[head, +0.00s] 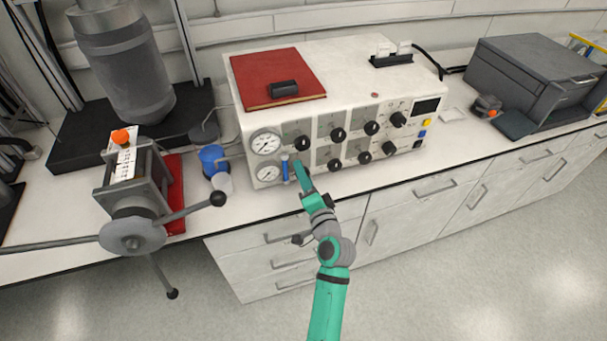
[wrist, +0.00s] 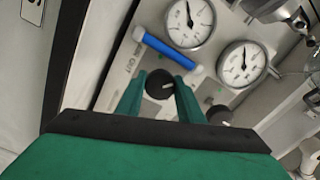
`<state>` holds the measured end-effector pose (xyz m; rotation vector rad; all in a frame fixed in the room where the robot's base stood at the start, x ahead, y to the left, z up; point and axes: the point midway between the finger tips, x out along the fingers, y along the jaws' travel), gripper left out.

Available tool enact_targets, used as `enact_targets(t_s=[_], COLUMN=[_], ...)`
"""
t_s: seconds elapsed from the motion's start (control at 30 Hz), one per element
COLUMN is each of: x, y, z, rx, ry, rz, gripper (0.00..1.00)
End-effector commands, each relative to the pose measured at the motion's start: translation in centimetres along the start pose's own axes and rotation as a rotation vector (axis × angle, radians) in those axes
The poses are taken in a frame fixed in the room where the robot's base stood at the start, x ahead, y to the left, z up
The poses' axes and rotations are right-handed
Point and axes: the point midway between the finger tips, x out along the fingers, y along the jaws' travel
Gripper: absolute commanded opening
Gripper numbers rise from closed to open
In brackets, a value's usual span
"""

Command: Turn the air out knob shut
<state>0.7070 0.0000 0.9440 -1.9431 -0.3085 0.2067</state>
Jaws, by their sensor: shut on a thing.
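The air out knob (wrist: 160,84) is a small round black knob with a pale pointer mark, on the light front panel of the white control box (head: 345,65). Lettering beside it seems to read "OUT". My green gripper (wrist: 162,88) has a fingertip on either side of the knob and is shut on it. In the head view my gripper (head: 301,172) reaches the lower left of the panel and hides the knob. A blue tube (wrist: 168,54) lies close beside the fingers and shows upright in the head view (head: 285,168).
Two round gauges (head: 266,143) (head: 268,173) sit left of the gripper. Another black knob (head: 302,143) is just above. Several more knobs fill the panel to the right. A blue-capped bottle (head: 214,163) and a clamp-like device with long handles (head: 133,235) stand at the left.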

Motion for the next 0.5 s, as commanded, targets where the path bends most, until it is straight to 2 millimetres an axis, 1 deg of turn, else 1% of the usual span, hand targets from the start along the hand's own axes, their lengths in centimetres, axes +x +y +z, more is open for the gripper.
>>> enact_targets(t_s=[0.5], x=[0.08], y=[0.05], z=[-0.08], rx=[0.486], ry=[0.002], rz=[0.0], gripper=[0.12])
